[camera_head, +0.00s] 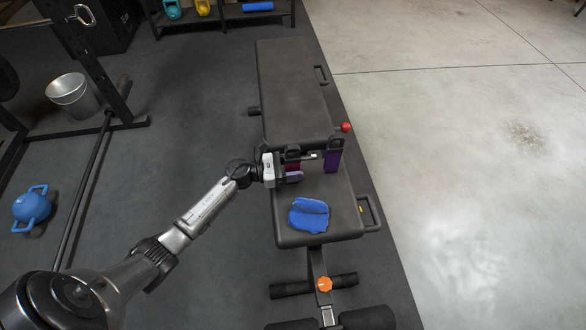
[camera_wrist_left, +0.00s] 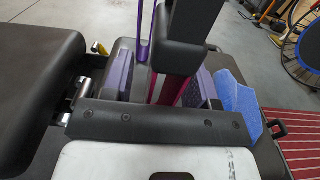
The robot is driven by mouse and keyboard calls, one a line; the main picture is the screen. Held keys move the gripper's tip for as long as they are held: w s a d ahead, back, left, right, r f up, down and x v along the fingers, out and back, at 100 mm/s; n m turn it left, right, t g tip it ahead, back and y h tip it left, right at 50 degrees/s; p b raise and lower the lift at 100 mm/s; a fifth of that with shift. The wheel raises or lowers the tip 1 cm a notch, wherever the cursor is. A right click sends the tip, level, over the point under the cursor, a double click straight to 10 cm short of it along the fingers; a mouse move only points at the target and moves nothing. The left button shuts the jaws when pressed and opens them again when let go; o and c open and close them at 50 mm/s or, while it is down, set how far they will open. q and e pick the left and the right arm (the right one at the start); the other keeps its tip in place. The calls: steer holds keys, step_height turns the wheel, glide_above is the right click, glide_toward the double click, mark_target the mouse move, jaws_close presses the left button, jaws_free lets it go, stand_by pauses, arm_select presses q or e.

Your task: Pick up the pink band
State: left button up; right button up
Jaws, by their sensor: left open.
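The pink band (camera_head: 292,166) shows as a small magenta strip below a dark upright holder, over the bench gap. In the left wrist view the pink band (camera_wrist_left: 164,88) is mostly hidden behind the dark post. My left gripper (camera_head: 292,170) reaches in from the left at the band. Its jaws (camera_wrist_left: 162,85) are open, with purple-faced pads on either side of the band. I cannot tell whether they touch it. A purple band (camera_head: 333,161) hangs at a second holder farther right; it also shows as a loop in the left wrist view (camera_wrist_left: 145,35). My right gripper is not in view.
The black bench (camera_head: 292,85) stands under the gripper. A folded blue cloth (camera_head: 309,215) lies on its seat. A red knob (camera_head: 346,127) sticks out at the right. A blue kettlebell (camera_head: 32,208) and metal bucket (camera_head: 72,95) stand left. The floor at right is clear.

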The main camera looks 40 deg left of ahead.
arm_select(q)
steer(key=shift+c, duration=0.3)
steer(key=c, duration=0.9)
jaws_close()
steer(key=shift+r, duration=0.1)
